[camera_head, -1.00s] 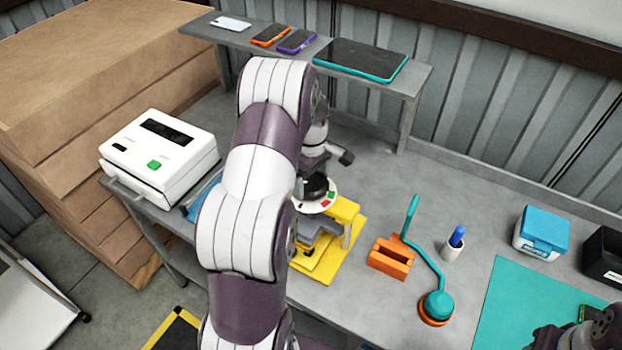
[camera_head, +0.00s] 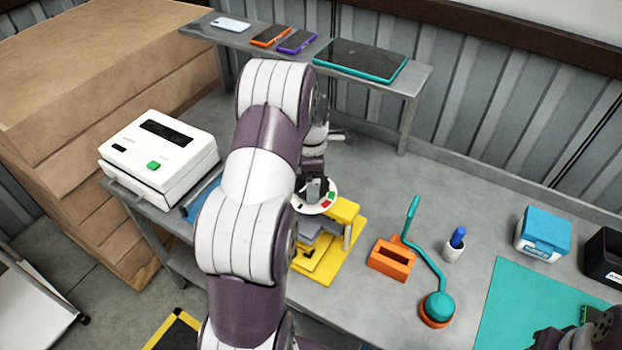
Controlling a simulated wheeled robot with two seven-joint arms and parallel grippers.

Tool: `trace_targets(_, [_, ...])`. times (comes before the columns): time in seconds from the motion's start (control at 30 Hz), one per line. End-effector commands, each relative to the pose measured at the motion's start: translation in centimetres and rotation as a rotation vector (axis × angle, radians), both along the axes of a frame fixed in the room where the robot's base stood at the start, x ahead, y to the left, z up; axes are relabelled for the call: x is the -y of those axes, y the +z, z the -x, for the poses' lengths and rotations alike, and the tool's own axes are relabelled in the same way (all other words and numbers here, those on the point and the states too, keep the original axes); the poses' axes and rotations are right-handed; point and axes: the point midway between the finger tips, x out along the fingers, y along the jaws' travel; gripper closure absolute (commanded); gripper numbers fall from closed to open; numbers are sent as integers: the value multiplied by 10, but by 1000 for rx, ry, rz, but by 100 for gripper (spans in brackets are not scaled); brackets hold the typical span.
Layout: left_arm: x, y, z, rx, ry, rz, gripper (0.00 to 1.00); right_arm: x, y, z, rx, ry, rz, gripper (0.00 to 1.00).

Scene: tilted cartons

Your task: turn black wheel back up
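A white dial plate (camera_head: 300,206) with red, green and black marks stands on a yellow fixture (camera_head: 344,262) with grey parts, on the grey bench. My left gripper (camera_head: 313,190) points down at the middle of the dial, where the black wheel sits. The gripper covers nearly all of the wheel, and my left arm hides the dial's left side. I cannot tell whether the fingers are closed on the wheel or only around it. My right gripper (camera_head: 590,335) shows partly at the bottom right corner, far from the dial; its fingers are not clear.
Right of the fixture are an orange block (camera_head: 391,260), a teal-handled tool (camera_head: 438,305), a cup with a blue pen (camera_head: 453,250) and a teal mat (camera_head: 530,300). A white machine (camera_head: 160,155) stands left. A raised shelf (camera_head: 420,75) with phones and a tablet runs behind.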

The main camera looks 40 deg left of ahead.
Motion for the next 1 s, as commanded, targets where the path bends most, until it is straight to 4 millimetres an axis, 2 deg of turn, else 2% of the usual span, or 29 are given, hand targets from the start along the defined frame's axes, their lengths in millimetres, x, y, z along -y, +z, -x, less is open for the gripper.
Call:
trace_targets(0.7, [1, -2, 2, -7, 65, 4, 40, 0, -1, 0, 0, 0, 0, 57])
trace_targets(0.73, [1, -2, 2, -7, 65, 4, 0, 0, -1, 0, 0, 0, 0, 57])
trace_targets(1.0, [0, 1, 0, -2, 64, 1, 0, 0, -2, 0, 0, 0, 0, 57])
